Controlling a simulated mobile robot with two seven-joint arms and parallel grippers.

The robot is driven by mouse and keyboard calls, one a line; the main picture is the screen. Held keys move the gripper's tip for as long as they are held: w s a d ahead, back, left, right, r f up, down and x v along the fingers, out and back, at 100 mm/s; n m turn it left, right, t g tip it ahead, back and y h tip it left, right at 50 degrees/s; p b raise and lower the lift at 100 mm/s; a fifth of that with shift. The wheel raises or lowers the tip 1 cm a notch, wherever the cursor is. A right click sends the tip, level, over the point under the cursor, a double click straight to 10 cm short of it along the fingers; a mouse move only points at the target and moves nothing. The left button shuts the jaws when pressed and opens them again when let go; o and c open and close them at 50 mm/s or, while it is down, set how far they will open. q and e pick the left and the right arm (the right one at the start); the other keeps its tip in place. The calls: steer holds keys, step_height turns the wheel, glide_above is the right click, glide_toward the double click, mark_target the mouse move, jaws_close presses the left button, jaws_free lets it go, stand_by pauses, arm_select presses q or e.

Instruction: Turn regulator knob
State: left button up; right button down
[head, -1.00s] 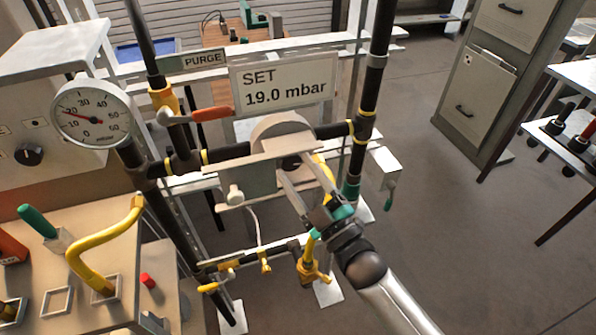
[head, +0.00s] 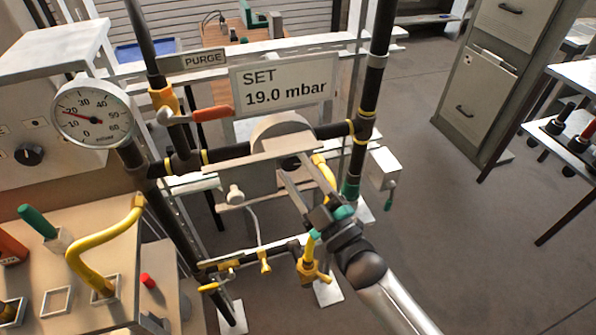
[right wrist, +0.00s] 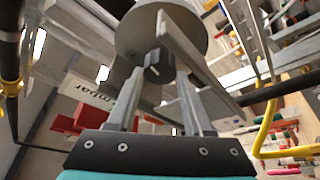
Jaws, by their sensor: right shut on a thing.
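The regulator (head: 283,127) is a round grey body on the horizontal black pipe, in the middle of the head view. In the right wrist view its underside (right wrist: 190,25) fills the top. A dark knob (right wrist: 158,65) shows there between my finger ends. My right gripper (head: 301,174) reaches up from below and is shut on the knob, which the head view hides. Its fingers also show in the right wrist view (right wrist: 157,80). The round gauge (head: 92,113) at the left has its needle close to 20. A sign (head: 285,86) reads SET 19.0 mbar. My left gripper is out of view.
A red-handled valve (head: 211,114) sits left of the regulator, near a PURGE label (head: 205,60). Black pipes (head: 371,95) stand close on the right. A yellow valve (head: 310,268) is below. A bench with a yellow pipe (head: 88,255) is at lower left. Floor is open at right.

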steer(key=shift+f+m, duration=0.1)
steer(key=shift+m, duration=0.3)
steer(key=m+t+h, duration=0.1)
steer(key=m, duration=0.1)
steer(key=shift+a+m+b, duration=0.1)
steer(key=shift+m+b, duration=0.2)
steer(key=shift+s+a+m+t+h, duration=0.1)
steer(key=shift+m+t+h, duration=0.35)
steer(key=shift+m, duration=0.7)
steer(key=shift+m+t+h, duration=0.35)
steer(key=shift+m+h, duration=0.1)
steer(key=shift+m, duration=1)
steer(key=c, duration=0.6)
jaws_free()
